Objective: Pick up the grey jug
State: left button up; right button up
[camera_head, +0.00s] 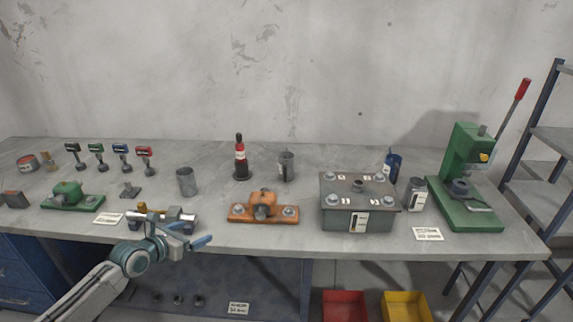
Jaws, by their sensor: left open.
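Several grey vessels stand upright on the workbench (330,242). A narrow grey jug (287,167) with a dark marking stands at the back middle, just right of a dark bottle with a red band. A plain grey cup-like vessel (186,182) stands further left, and a grey container with a pale label (416,195) stands right of the large grey box. I cannot tell for sure which the task means; the narrow one looks most jug-like. My left gripper (200,233) is open and empty at the bench's front edge, apart from all three. My right gripper is not in view.
The red-banded bottle (241,160) and an orange fixture (263,208) stand near the narrow jug. The grey box (358,205), blue container (393,167) and green press (466,180) fill the right.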

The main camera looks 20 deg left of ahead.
aim_at(285, 159)
jog(key=i+l, duration=0.15)
jog(key=i, duration=0.35)
jog(key=i+l, duration=0.15)
jog(key=i, duration=0.3)
jog(key=i+l, duration=0.15)
jog(key=i, duration=0.35)
